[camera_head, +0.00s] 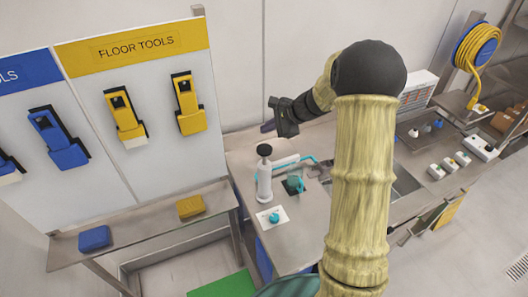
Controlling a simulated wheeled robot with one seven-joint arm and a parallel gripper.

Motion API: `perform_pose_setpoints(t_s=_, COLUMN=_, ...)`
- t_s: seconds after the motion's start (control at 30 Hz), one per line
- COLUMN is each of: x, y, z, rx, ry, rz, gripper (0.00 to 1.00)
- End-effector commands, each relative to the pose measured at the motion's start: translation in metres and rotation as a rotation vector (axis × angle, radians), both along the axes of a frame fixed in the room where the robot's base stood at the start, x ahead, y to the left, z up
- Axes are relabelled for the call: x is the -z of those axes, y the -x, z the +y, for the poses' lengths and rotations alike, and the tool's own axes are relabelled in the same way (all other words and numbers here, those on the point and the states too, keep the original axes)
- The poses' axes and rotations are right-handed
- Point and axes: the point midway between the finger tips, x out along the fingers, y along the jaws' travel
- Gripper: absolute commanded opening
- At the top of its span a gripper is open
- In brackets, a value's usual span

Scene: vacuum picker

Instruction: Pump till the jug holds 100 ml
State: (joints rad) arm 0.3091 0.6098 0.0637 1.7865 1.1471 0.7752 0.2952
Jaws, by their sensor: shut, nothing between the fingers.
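A white upright pump (265,182) with a black knob (264,150) on top stands on the steel counter (285,238). A thin teal hose (308,159) runs near its right side. A small teal vessel (296,183) on a dark base is right of the pump; I cannot tell for sure whether it is the jug, and any liquid level is too small to read. Another small teal item (274,217) lies on a white square in front of the pump. My gripper (279,117) is dark, shut and empty, in the air above and a little right of the knob, apart from it.
A sink (403,183) is partly hidden behind my arm. Small switch boxes (450,165) stand on the right counter. A yellow hose reel (477,47) hangs at the back right. A tool board (155,130) with blue and yellow tools stands left of the pump.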

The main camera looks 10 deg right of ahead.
Motion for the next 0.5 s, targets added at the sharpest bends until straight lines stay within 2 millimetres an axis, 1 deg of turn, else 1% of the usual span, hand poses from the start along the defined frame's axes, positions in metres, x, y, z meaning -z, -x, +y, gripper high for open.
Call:
perform_pose_setpoints(t_s=0.03, x=0.011, y=0.000, z=0.000, rx=0.000, ry=0.000, rz=0.001, gripper=0.00)
perform_pose_setpoints(t_s=0.23, x=0.037, y=0.000, z=-0.002, rx=0.003, ry=0.001, rz=0.000, gripper=0.00)
perform_pose_setpoints(t_s=0.4, x=0.050, y=0.000, z=-0.003, rx=0.004, ry=0.001, rz=0.001, gripper=0.00)
perform_pose_setpoints(t_s=0.5, x=0.052, y=0.000, z=-0.003, rx=0.003, ry=0.001, rz=0.000, gripper=0.00)
